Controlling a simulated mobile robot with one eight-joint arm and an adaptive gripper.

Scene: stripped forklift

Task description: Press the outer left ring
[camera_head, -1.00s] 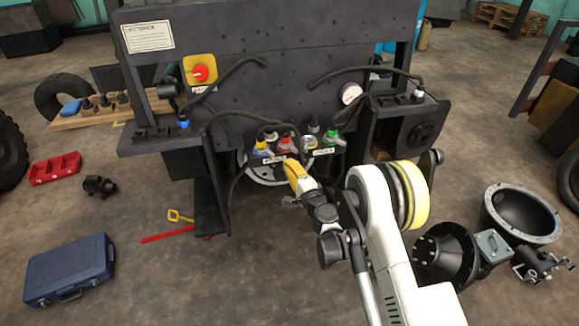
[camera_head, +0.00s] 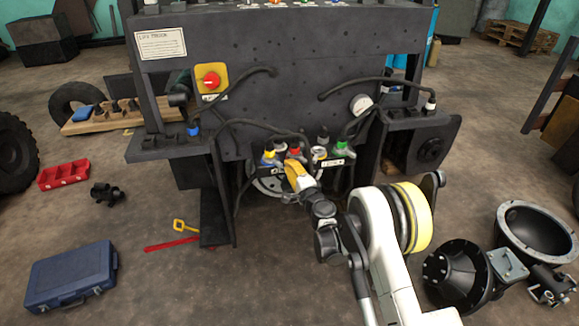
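A row of hose couplings with coloured rings sits low in the middle of the dark forklift frame (camera_head: 265,115). The outer left coupling (camera_head: 269,157) shows blue and yellow. To its right are a red one (camera_head: 295,152), a silver and yellow one (camera_head: 319,153) and a green one (camera_head: 343,146). My gripper (camera_head: 291,165) has a yellow-orange end that points up at the row, just below the red coupling and right of the outer left one. It overlaps the row in the picture; I cannot tell whether it touches. Its finger gap is too small to make out.
Black hoses (camera_head: 245,130) loop over the frame around the couplings. A red knob on a yellow plate (camera_head: 211,80) is upper left, a gauge (camera_head: 361,104) upper right. A blue case (camera_head: 71,276), red tray (camera_head: 64,175) and black housings (camera_head: 460,273) lie on the floor.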

